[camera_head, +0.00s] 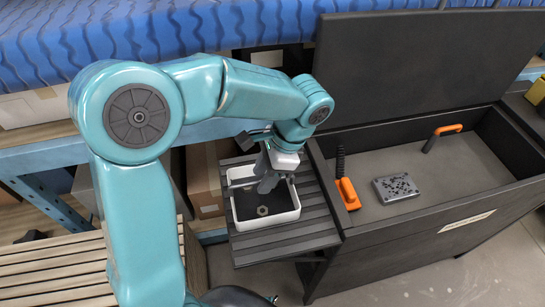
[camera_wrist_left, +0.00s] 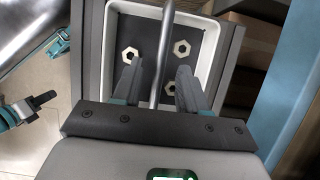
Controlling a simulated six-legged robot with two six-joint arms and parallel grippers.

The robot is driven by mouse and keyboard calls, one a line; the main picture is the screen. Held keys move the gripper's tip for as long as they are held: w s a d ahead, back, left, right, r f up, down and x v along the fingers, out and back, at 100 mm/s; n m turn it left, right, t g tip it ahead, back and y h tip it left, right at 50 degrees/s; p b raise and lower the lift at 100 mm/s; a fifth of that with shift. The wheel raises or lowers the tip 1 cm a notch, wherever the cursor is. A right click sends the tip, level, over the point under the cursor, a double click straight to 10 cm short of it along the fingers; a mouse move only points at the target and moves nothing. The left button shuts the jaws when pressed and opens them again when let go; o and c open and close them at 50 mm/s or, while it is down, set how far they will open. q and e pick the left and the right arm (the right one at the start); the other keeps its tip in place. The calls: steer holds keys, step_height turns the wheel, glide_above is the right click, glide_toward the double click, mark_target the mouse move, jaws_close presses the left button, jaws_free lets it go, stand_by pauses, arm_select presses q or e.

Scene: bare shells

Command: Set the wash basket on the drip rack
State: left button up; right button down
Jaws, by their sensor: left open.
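The wash basket (camera_head: 268,221) is a white-rimmed tray with a dark floor. It sits on the dark slatted drip rack (camera_head: 300,240), left of the wash tank. In the left wrist view, the basket (camera_wrist_left: 209,60) holds a few pale hex nuts (camera_wrist_left: 181,47), and a grey handle bar (camera_wrist_left: 165,40) crosses over it. My left gripper (camera_head: 263,184) reaches down over the basket. In the left wrist view, its fingers (camera_wrist_left: 158,75) are apart, one on each side of the bar, with visible gaps.
The dark wash tank (camera_head: 460,215) stands right of the rack with its lid (camera_head: 400,65) raised. An orange-handled brush (camera_head: 347,190), an orange handle (camera_head: 443,135) and a speckled grey block (camera_head: 396,188) are at the tank. Cardboard boxes (camera_head: 205,180) stand left of the rack.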

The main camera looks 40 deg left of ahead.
arm_select(q)
steer(key=v, duration=0.8)
steer(key=shift+d, duration=0.1)
